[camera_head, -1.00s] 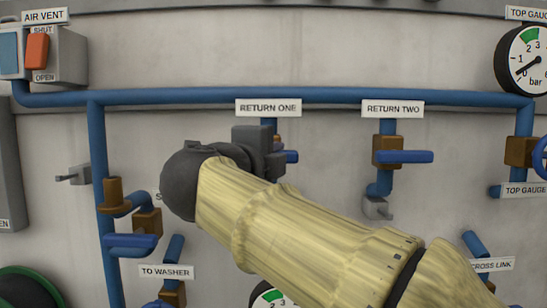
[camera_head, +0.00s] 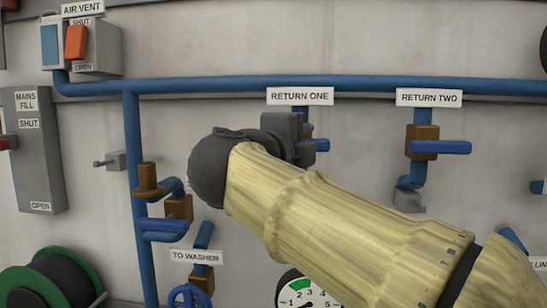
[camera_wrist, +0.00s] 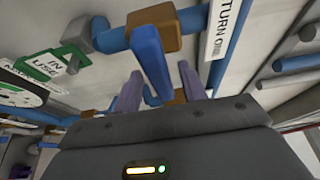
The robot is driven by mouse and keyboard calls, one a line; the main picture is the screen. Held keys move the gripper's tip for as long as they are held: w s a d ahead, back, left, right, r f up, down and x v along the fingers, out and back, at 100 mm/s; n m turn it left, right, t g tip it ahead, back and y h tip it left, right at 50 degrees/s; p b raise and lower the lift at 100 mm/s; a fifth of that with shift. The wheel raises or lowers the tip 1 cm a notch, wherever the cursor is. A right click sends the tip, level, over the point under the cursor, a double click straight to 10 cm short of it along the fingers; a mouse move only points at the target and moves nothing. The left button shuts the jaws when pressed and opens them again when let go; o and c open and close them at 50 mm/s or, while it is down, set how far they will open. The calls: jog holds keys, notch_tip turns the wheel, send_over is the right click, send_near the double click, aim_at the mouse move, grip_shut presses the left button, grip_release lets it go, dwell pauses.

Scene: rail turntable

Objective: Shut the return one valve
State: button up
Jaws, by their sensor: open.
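The return one valve sits below the RETURN ONE label (camera_head: 300,96). My gripper (camera_head: 282,135) is in front of it and hides most of it in the head view. Only the end of its blue lever (camera_head: 322,145) shows, sticking out to the right. In the wrist view, a brown valve body (camera_wrist: 153,28) carries a blue lever (camera_wrist: 150,62). My open gripper (camera_wrist: 159,74) has one purple finger on each side of this lever. I cannot tell whether either finger touches it. A label partly reading TURN (camera_wrist: 222,28) is beside it.
The return two valve (camera_head: 423,142), with its lever pointing right, is to the right. A blue pipe (camera_head: 210,86) runs across above. A valve with a blue lever (camera_head: 162,224), a gauge (camera_head: 310,292) and a green reel (camera_head: 25,275) are lower.

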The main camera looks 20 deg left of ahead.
jog(key=s+a+b, duration=0.2)
jog(key=s+b, duration=0.2)
jog(key=s, duration=1.2)
jog(key=shift+a+b, duration=0.3)
jog(key=shift+b, duration=0.05)
